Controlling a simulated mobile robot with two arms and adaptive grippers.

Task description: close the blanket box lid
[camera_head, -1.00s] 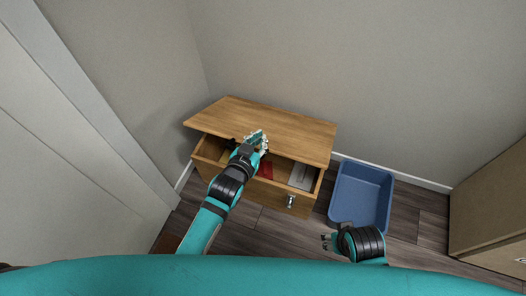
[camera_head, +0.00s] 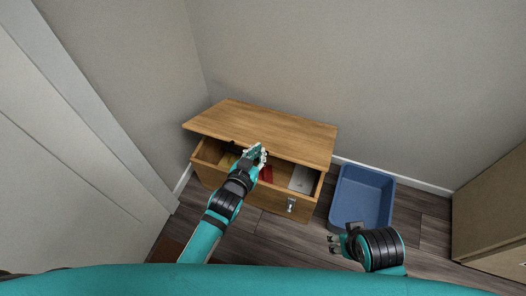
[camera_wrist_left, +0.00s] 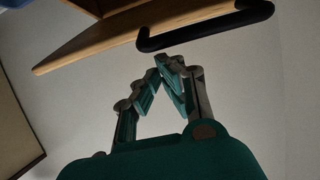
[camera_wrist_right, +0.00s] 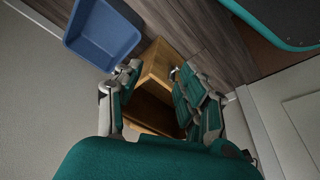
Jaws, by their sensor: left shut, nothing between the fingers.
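The blanket box (camera_head: 266,198) is a wooden chest in the corner, with a metal latch (camera_head: 291,204) on its front. Its lid (camera_head: 262,128) is partly open, its front edge raised over a gap that shows the inside. My left gripper (camera_head: 257,151) is shut and empty at the lid's front edge; contact cannot be told. In the left wrist view the closed fingers (camera_wrist_left: 172,66) are below the lid edge (camera_wrist_left: 95,42) and a black bar handle (camera_wrist_left: 205,27). My right gripper (camera_head: 332,243) is open and empty, low in front of the blue bin; its spread fingers show in the right wrist view (camera_wrist_right: 158,88).
A blue bin (camera_head: 347,190) stands on the floor just right of the box. A red item (camera_head: 266,174) and a pale grey item (camera_head: 301,180) lie inside the box. Walls stand behind and left; a wooden cabinet (camera_head: 495,215) is at far right.

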